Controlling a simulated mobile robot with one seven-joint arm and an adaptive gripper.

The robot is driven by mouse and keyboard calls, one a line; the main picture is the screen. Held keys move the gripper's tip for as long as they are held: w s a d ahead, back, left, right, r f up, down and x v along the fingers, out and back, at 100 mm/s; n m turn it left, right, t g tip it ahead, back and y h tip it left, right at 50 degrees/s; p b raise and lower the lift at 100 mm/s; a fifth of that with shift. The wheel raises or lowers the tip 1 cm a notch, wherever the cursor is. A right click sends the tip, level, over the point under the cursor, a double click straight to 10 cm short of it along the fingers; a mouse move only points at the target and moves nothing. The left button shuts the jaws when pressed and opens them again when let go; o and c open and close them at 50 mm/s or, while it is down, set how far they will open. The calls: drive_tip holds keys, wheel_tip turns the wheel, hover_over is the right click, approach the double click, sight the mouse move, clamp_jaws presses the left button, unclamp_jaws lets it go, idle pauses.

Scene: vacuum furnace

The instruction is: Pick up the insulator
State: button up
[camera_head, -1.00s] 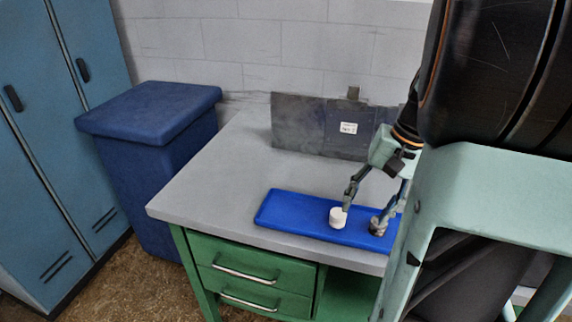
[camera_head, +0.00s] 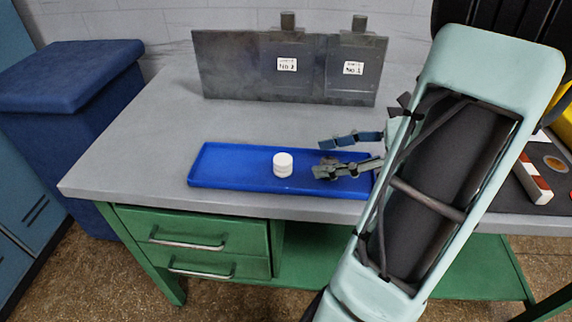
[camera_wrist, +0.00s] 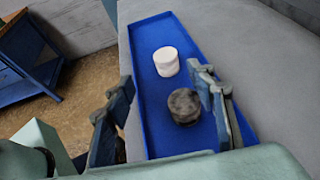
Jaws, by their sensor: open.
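A short white ridged cylinder, which looks like the insulator (camera_head: 283,165), stands upright in the blue tray (camera_head: 225,178) on the table. It also shows in the wrist view (camera_wrist: 166,62). A dark mottled cylinder (camera_wrist: 183,105) stands nearer to me in the tray and is mostly hidden by my fingers in the head view. My gripper (camera_head: 318,158) is open and empty, lying sideways over the right part of the tray. Its fingertips point left toward the white cylinder and are apart from it.
A grey metal panel (camera_head: 235,65) with labels stands at the table's back. A red and white block (camera_head: 532,180) lies at the right on a dark mat. The grey tabletop (camera_head: 130,165) left of the tray is clear.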

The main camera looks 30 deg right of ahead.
sight(285, 159)
drive_tip(key=b+x, duration=0.1)
drive_tip(key=x, duration=0.4)
drive_tip(key=shift+w, duration=0.1)
drive_tip(key=b+x, duration=0.1)
drive_tip(key=x, duration=0.4)
drive_tip(key=shift+w+b, duration=0.35)
drive_tip(key=shift+w, duration=0.15)
drive_tip(key=shift+d, duration=0.1)
drive_tip(key=c, duration=1.3)
